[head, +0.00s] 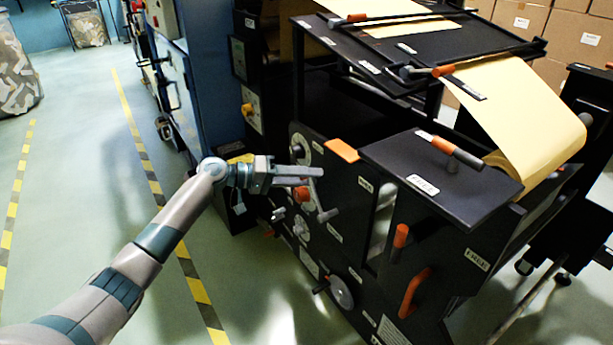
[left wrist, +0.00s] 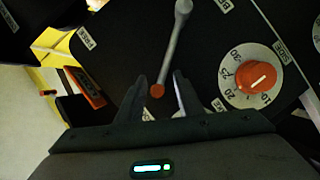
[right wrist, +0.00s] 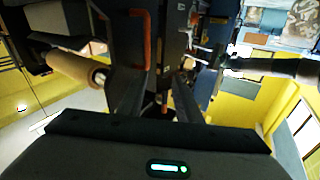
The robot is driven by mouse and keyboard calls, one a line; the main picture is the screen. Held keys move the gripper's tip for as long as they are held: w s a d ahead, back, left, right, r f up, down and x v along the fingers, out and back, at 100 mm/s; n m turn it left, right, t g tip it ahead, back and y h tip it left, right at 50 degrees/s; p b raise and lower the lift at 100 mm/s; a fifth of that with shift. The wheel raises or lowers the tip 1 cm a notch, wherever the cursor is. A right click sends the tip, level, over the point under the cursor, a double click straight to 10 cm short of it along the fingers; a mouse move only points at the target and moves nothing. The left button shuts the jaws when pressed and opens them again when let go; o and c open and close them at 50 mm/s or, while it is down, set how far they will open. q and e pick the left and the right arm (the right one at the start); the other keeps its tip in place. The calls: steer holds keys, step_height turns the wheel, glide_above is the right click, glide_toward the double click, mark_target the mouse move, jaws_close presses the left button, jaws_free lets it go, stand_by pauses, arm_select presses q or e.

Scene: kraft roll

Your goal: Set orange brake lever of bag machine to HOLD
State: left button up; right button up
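In the left wrist view, a grey lever arm with an orange end (left wrist: 157,91) crosses the dark panel. The orange end shows between my left fingertips (left wrist: 160,88); the grey arm runs up to a rounded grey end. The fingers stand apart, and I cannot tell whether they touch it. A FREE label (left wrist: 87,38) is up and left of the lever; I cannot read a HOLD label. In the head view, my left gripper (head: 312,177) is at the machine's side, beside a grey lever arm (head: 320,201). My right gripper (right wrist: 155,90) is open and empty, outside the head view.
A dial with an orange knob (left wrist: 257,79) is close right of the lever. The black bag machine (head: 352,225) carries other orange handles (head: 401,235) and a kraft paper web (head: 525,105). Open floor (head: 85,215) lies left, with a striped floor line.

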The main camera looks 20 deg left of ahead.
arm_select(q)
steer(key=shift+a+r, duration=0.1)
steer(key=shift+a, duration=0.15)
steer(key=shift+s+a, duration=0.1)
steer(key=shift+a, duration=0.1)
steer(key=v, duration=1.6)
steer(key=shift+s+a, duration=0.2)
steer(key=shift+s, duration=0.05)
arm_select(e)
steer(key=shift+w+d+f+g, duration=0.1)
steer(key=shift+w+f+g, duration=0.05)
steer(key=shift+f+g, duration=0.45)
arm_select(q)
steer(key=shift+d, duration=0.1)
arm_select(e)
steer(key=shift+f, duration=0.2)
